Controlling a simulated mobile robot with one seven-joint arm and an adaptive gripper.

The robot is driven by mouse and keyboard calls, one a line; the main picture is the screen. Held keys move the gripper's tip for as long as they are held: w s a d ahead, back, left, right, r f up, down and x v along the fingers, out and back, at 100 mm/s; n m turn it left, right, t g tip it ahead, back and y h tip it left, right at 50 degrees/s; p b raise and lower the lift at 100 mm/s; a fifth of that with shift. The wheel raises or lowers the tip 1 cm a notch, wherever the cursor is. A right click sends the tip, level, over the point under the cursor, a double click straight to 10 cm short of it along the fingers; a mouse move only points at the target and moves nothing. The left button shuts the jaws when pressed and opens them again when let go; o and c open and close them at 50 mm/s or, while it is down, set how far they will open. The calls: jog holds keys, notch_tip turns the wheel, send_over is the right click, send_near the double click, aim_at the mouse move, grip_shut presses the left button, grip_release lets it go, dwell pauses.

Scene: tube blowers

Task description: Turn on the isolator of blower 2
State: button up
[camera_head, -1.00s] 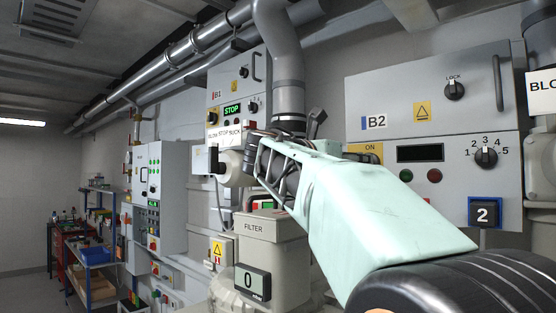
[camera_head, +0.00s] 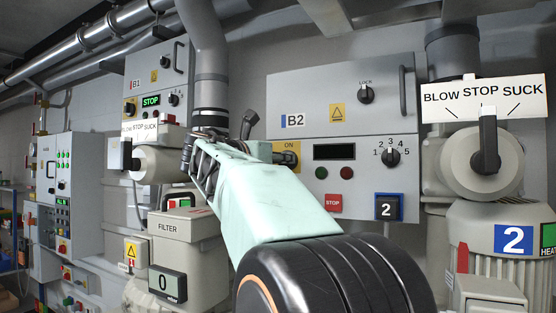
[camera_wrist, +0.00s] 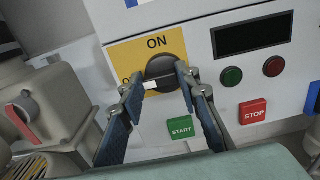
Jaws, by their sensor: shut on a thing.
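The isolator of blower 2 is a black rotary knob (camera_wrist: 160,72) on a yellow plate (camera_wrist: 122,52) marked ON at the top. A letter O shows at the plate's left, and a finger covers the rest of that label. The knob carries a white mark on its left side, away from ON. My gripper (camera_wrist: 158,86) is shut on the knob, with a blue-padded finger on either side. In the head view, the yellow ON plate (camera_head: 291,148) is on the B2 panel (camera_head: 345,103), and my pale green arm hides part of it.
A green START button (camera_wrist: 181,128) is just below the knob, and a red STOP button (camera_wrist: 253,111) is to its right. Dark display and two round lamps sit nearby. The blower 2 valve (camera_head: 486,160) stands at the right, the filter box (camera_head: 190,227) at the left.

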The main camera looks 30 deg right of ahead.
jog(key=shift+c, duration=1.1)
jog(key=shift+m, duration=0.3)
jog(key=m+b, duration=0.2)
jog(key=m, duration=0.3)
jog(key=m+b, duration=0.2)
jog(key=m, duration=0.4)
jog(key=s+m+b, duration=0.1)
jog(key=m+b, duration=0.1)
jog(key=m, duration=0.4)
jog(key=shift+d, duration=0.25)
jog(key=shift+m, duration=0.4)
jog(key=o, duration=1.2)
jog(key=shift+r, duration=0.1)
jog(key=shift+c, duration=0.2)
